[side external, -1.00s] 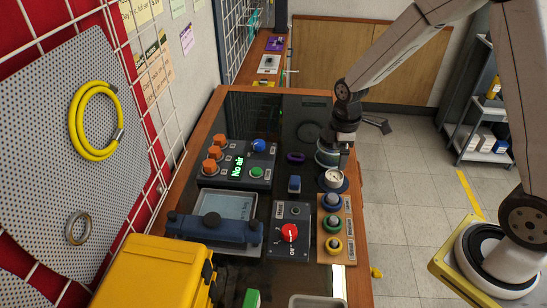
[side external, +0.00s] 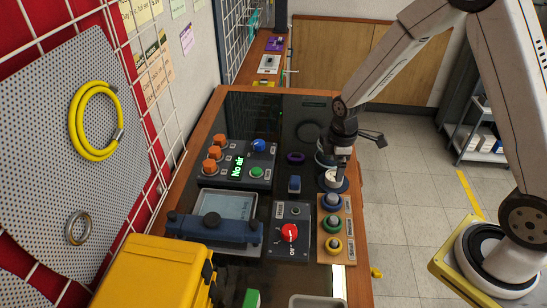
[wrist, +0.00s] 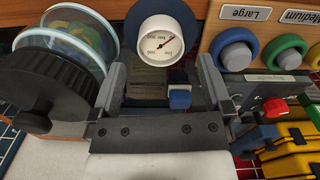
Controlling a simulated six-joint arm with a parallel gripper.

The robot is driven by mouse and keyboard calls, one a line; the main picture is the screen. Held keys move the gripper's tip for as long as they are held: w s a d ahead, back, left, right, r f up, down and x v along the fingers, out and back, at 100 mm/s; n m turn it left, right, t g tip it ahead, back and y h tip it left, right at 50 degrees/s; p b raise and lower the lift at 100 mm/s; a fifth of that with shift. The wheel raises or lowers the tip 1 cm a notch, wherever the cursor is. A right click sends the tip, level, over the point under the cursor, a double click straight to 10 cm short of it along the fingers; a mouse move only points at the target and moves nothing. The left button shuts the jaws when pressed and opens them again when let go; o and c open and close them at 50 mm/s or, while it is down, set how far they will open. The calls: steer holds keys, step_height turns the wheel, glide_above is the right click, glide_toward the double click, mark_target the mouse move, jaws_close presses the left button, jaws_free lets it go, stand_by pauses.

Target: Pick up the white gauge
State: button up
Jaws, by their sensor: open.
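The white gauge (wrist: 161,43) has a round white dial with a red needle and sits on a dark blue round base (wrist: 183,14). In the side view, the gauge (side external: 334,174) stands near the right edge of the bench, partly hidden by my gripper (side external: 338,165). In the wrist view, my gripper (wrist: 163,78) is open, with one finger on each side and the gauge just beyond the fingertips, roughly centred. Nothing is between the fingers that I can see being held. Whether a finger touches the gauge cannot be told.
A wooden strip (side external: 350,228) with blue, green and yellow rings lies beside the gauge. A clear round container (wrist: 68,40) is close to the left finger. A small blue block (side external: 294,184) and a box with a red knob (side external: 289,232) stand nearby.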

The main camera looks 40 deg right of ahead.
mark_target(334, 175)
steer(key=shift+f, duration=1.85)
steer(key=c, duration=1.3)
